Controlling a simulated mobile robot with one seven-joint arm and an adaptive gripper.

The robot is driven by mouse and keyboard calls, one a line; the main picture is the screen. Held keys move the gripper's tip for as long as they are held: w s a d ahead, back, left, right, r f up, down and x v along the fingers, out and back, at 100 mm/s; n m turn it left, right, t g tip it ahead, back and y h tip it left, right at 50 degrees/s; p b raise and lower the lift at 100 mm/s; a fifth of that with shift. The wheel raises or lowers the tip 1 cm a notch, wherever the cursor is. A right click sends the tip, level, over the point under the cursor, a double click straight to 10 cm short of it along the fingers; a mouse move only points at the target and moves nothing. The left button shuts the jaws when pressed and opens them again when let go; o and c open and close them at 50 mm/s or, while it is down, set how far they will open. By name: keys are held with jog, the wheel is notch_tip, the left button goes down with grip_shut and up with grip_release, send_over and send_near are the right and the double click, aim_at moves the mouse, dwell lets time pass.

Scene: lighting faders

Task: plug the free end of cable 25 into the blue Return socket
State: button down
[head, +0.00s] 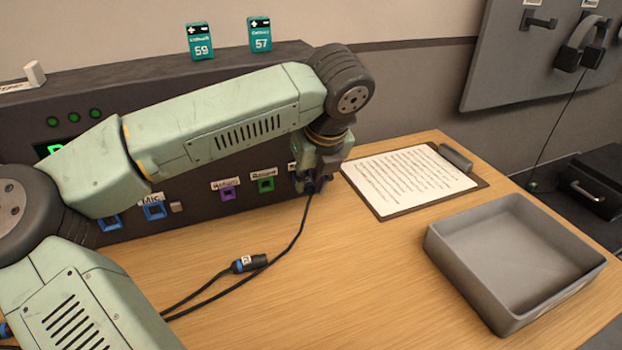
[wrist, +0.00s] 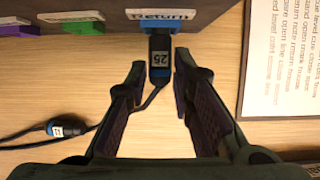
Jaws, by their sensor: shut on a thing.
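The dark plug of cable 25 (wrist: 159,62), with a "25" label, points straight at the blue Return socket (wrist: 158,27) in the wrist view. Its front end meets the socket's lower edge in the picture; I cannot tell how deep it sits. My gripper (wrist: 160,75) has one finger on each side of the plug and is shut on it. In the head view my gripper (head: 314,184) is at the right end of the panel and hides the Return socket. The cable (head: 290,243) hangs from the gripper down to the table.
Another labelled plug (head: 248,263) lies on the table to the left. Purple (head: 228,193) and green (head: 264,184) sockets are left of the gripper. A clipboard (head: 381,216) and a grey tray (head: 440,248) stand to the right.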

jog(key=shift+w+a+r+b, duration=0.15)
jog(key=shift+w+b, duration=0.15)
jog(key=shift+b, duration=0.15)
dwell(0.7)
jog(key=c, duration=1.6)
grip_release()
jog(key=shift+o, duration=1.4)
